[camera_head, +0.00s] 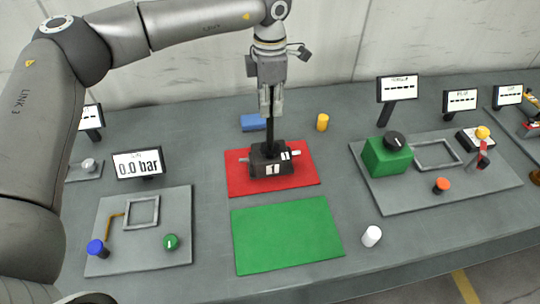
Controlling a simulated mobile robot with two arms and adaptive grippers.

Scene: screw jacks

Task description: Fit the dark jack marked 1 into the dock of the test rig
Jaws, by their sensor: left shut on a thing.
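The dark jack (262,169) has a boxy black body with white marks on its front faces, a light stub on its right side and a black spindle on top. It is upright over the red mat (240,184); I cannot tell whether it touches the mat. My left gripper (270,112) comes from above and is shut on the jack's spindle. Two plates carry empty square frames that look like docks: the left frame (129,212) and the right frame (419,162). I cannot tell which one belongs to the test rig. My right gripper is not in view.
The left plate has a blue knob (96,248), a green knob (170,242) and a "0.0 bar" display (138,164). The right plate has a green block (387,157) and an orange button (442,185). A green mat (286,235) is bare. White (371,236) and yellow (322,122) cylinders stand nearby.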

